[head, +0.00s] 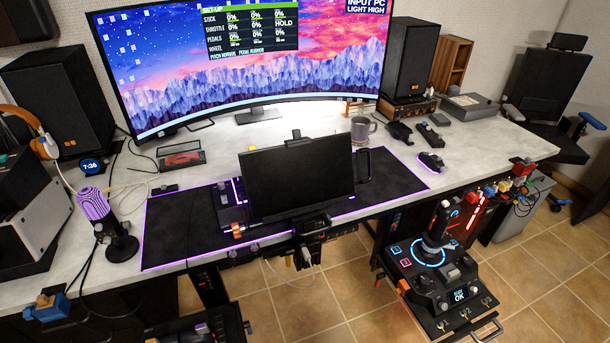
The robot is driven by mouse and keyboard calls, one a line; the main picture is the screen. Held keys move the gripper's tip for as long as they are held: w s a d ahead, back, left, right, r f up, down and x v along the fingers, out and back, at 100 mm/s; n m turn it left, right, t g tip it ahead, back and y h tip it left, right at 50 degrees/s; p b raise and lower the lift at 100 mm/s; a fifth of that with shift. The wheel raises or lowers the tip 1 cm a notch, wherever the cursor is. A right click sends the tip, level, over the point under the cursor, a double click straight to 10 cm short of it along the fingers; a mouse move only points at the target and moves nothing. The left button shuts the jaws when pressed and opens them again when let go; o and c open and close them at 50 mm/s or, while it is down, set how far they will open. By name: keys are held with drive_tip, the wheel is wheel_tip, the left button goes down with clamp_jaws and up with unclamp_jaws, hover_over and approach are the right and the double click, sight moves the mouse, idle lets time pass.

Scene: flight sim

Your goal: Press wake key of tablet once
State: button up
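The tablet (297,180) is a dark, blank-screened slab in a black holder. It stands tilted over the front part of the desk mat, near the desk's front edge. A bracket grips its top edge, and a mount with cables (308,232) is below it. A black handle-like loop (364,166) is at its right side. The wake key is too small to make out. My gripper cannot be identified in the head view.
A black desk mat (185,225) with a purple-lit edge lies on the pale desk (50,265). A purple microphone (95,210) stands left, a grey mug (360,130) behind the tablet. A lit control stick panel (440,275) juts out front right. Tiled floor (345,285) shows between.

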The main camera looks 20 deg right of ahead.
clamp_jaws()
idle(1.4)
